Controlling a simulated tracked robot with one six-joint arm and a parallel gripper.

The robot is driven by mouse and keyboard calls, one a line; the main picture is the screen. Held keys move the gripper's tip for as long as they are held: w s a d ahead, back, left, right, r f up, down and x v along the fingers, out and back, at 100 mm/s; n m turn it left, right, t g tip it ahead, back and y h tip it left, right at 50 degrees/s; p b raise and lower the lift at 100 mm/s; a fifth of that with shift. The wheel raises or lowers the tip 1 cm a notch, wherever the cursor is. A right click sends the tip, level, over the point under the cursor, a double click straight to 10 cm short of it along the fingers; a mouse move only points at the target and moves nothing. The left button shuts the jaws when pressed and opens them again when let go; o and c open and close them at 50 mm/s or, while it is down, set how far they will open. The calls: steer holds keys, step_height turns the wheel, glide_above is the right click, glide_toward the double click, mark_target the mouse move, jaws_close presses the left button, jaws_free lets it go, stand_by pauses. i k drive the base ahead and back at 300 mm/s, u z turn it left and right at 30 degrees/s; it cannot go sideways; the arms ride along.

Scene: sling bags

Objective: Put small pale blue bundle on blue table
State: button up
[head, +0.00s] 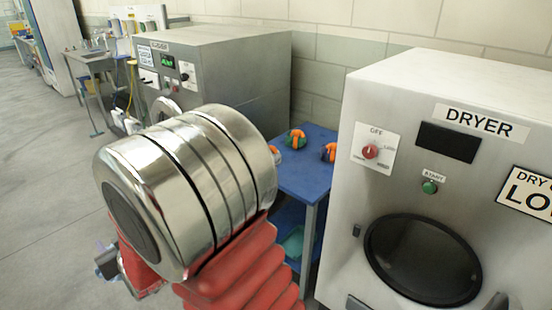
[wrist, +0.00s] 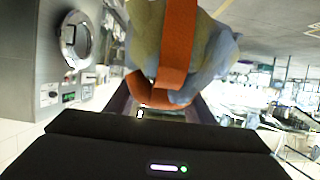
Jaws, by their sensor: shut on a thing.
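In the wrist view a pale blue bundle (wrist: 220,50) with yellowish parts and a broad orange strap is held in front of my gripper (wrist: 165,108). The gripper is shut on it; the fingertips are mostly hidden. In the head view my gripper is largely hidden behind my arm, and I cannot make out the bundle clearly there. The blue table (head: 306,176) stands between the two machines, right of my arm. Its left part is hidden by the arm.
Orange, green and blue bundles (head: 296,138) (head: 328,152) lie on the table's back part. The dryer (head: 445,85) stands close on the right, another steel machine (head: 240,60) behind on the left. The table's front top is bare. Open floor (head: 40,150) lies left.

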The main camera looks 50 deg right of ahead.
mark_target(304, 178)
steer(key=i, duration=0.95)
steer(key=u, duration=2.35)
steer(key=i, duration=0.1)
steer(key=z, duration=3.85)
steer(key=i, duration=1.05)
steer(key=u, duration=0.1)
